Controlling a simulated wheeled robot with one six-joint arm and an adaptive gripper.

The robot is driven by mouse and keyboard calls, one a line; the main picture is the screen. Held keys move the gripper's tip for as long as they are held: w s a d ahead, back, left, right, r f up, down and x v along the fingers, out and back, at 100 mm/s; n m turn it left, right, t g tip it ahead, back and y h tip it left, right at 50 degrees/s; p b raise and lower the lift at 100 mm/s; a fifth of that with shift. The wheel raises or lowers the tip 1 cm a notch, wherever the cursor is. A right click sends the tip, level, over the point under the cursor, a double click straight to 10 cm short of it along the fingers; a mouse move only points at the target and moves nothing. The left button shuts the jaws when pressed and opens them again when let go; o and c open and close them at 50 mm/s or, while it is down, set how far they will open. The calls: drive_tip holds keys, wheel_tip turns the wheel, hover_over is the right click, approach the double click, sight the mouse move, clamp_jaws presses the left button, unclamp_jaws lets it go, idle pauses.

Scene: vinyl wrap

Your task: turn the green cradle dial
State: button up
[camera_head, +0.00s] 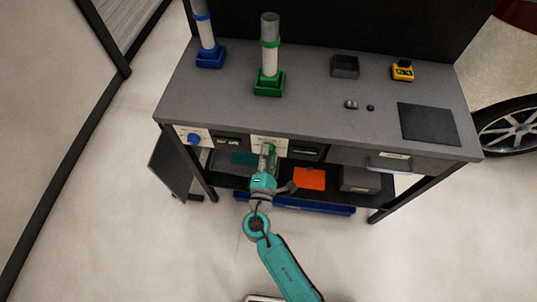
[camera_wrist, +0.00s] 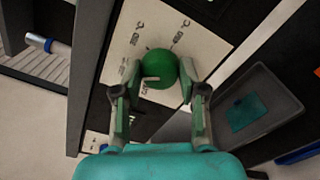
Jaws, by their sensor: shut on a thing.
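The green cradle dial (camera_wrist: 158,67) is a round green knob with a pale pointer mark, set on a white panel with printed symbols. My gripper (camera_wrist: 158,82) is shut on the dial, with one finger on each side of it in the wrist view. In the head view my gripper (camera_head: 268,150) reaches the white panel (camera_head: 259,140) at the bench front, and it hides the dial there. The green cradle (camera_head: 269,84) stands on the bench top above, holding an upright white and grey roll.
A blue dial (camera_head: 194,139) sits on the panel to the left, below a blue cradle (camera_head: 210,57). An orange sheet (camera_head: 309,178) and a grey bin (camera_head: 360,180) are on the lower shelf. A drawer handle (camera_head: 389,162) juts out at right. Open floor lies in front.

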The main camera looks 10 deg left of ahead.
drive_tip(key=m, duration=0.6)
drive_tip(key=shift+f, duration=0.15)
drive_tip(key=m, duration=0.5)
drive_tip(key=shift+f+m, duration=0.1)
drive_tip(key=shift+m, duration=0.3)
drive_tip(key=o, duration=1.1)
drive_tip(key=shift+s, duration=0.1)
drive_tip(key=s, duration=1.2)
drive_tip(key=shift+a, duration=0.15)
drive_tip(key=shift+w, duration=0.1)
